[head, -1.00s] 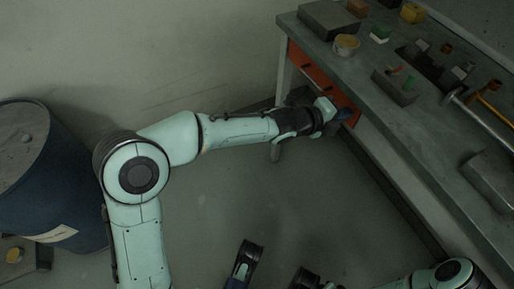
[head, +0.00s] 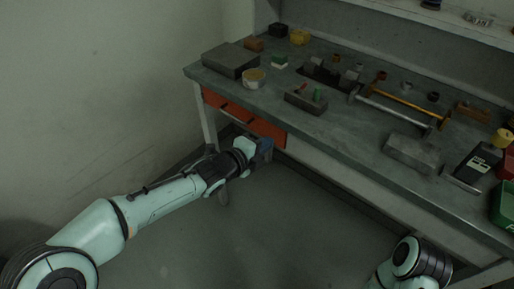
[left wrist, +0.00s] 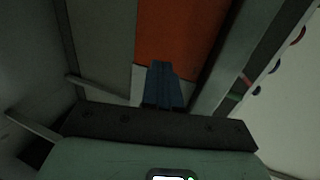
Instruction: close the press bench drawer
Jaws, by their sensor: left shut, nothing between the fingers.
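The press bench drawer has an orange front (head: 257,124) with a dark handle, under the bench top at the bench's left end. The front looks about in line with the bench edge; I cannot tell if a gap remains. My left gripper (head: 265,149) is shut and empty at the lower right end of the front. In the left wrist view its blue fingers (left wrist: 163,86) are together and overlap the lower edge of the orange panel (left wrist: 178,35). I cannot tell if they touch it. My right gripper is out of view.
A bench leg (head: 207,125) stands left of the drawer. The floor in front is clear.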

